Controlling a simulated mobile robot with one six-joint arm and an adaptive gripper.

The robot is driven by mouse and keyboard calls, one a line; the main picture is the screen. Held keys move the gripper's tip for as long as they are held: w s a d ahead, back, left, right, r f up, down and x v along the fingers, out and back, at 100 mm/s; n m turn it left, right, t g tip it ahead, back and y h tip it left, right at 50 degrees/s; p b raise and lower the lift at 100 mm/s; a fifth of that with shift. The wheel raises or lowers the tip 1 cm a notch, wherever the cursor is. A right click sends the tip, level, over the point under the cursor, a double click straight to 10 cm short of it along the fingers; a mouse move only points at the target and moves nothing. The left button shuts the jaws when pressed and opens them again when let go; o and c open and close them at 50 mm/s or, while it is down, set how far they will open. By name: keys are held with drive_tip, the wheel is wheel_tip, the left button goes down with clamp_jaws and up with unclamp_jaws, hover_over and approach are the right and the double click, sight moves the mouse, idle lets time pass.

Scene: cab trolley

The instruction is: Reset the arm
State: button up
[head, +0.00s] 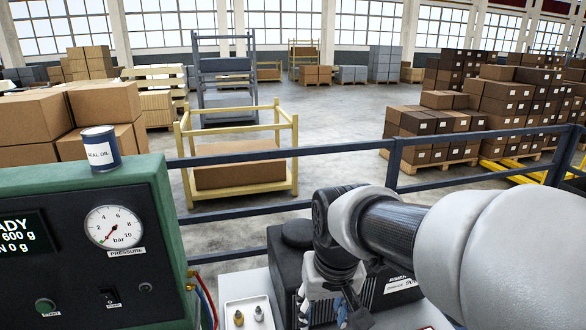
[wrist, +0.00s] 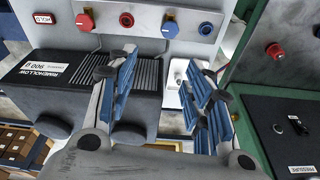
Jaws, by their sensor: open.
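My gripper (wrist: 163,60) shows in the wrist view with its two blue-padded fingers spread and nothing between them. In the head view my gripper (head: 330,300) points down at the bottom, in front of a black finned unit (head: 287,262), and is partly cut off by the lower edge. The finned unit also shows behind the left finger in the wrist view (wrist: 75,72). My arm reaches in from the right in the head view and hides part of the unit.
A green console (head: 150,175) with a pressure gauge (head: 114,227) stands left, a can (head: 101,152) on top. A white tray (head: 232,304) holds two small fittings. Red (wrist: 85,21) and blue (wrist: 170,28) knobs face my gripper. A blue rail (head: 300,152) runs behind.

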drive_tip(key=s+d+t, duration=0.1)
drive_tip(key=s+d, duration=0.3)
drive_tip(key=s, duration=0.4)
drive_tip(key=s+d+r+m+t, duration=0.1)
drive_tip(key=s+d, duration=0.3)
drive_tip(key=s, duration=0.5)
drive_tip(key=shift+d+r+h, duration=0.3)
drive_tip(key=shift+c, duration=0.5)
